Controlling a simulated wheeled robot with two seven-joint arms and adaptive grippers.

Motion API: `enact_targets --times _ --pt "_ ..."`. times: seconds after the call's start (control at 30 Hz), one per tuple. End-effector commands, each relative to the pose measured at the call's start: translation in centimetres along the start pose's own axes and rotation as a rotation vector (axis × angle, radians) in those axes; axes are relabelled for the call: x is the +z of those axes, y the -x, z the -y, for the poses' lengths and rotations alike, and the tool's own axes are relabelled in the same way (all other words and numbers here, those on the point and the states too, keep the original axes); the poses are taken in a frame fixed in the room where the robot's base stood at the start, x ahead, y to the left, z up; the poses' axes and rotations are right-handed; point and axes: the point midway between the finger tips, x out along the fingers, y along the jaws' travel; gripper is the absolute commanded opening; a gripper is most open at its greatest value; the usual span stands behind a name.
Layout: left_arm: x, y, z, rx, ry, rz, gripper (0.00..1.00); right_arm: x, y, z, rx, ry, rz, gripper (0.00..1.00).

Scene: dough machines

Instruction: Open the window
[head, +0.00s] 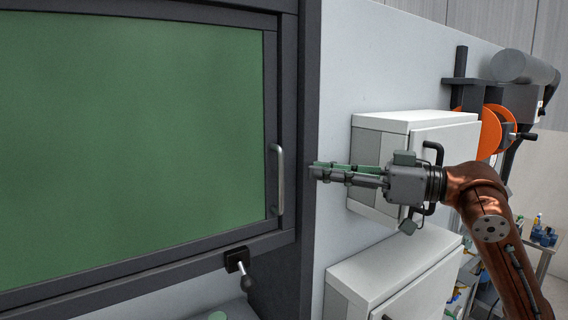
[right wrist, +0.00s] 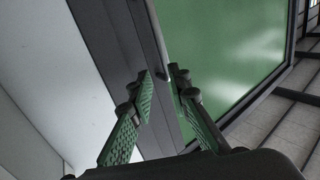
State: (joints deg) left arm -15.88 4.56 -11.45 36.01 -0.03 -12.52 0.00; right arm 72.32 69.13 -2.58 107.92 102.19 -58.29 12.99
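The window (head: 140,140) is a large green pane in a dark grey frame, filling the left of the head view; it looks closed. Its upright metal handle (head: 279,180) is on the right side of the frame. My right gripper (head: 314,170) points left at the handle, a short gap to the right of it. In the right wrist view the green-padded fingers (right wrist: 160,80) are apart with nothing between them. The handle (right wrist: 158,45) shows beyond their tips, with the pane (right wrist: 225,50) behind. My left gripper is not in view.
A black knob lever (head: 240,265) sits below the window frame. White cabinets (head: 385,150) stand on the pale wall behind my right arm. An orange wheel machine (head: 492,130) is at the right. The space in front of the pane is clear.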

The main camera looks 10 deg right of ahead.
Motion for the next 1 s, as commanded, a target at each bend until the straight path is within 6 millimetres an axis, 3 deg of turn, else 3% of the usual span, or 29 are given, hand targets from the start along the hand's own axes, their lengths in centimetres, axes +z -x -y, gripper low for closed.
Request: enact_targets --times 0.3,0.4,0.77,0.87,1.0 --pt "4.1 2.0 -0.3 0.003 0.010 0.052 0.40 -0.2 -5.6 0.4 -0.016 0.000 0.002 0.17" --pt "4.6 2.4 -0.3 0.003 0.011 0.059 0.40 -0.2 -6.8 0.4 -0.016 0.000 0.001 0.17" --pt "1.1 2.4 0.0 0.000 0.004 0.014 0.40 0.1 -7.8 0.3 -0.011 0.001 0.001 0.17" --pt "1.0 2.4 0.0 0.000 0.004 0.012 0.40 0.1 -7.8 0.2 -0.011 0.000 0.001 0.16" --pt "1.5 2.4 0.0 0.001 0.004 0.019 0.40 0.1 -7.8 0.2 -0.010 0.000 0.001 0.06"
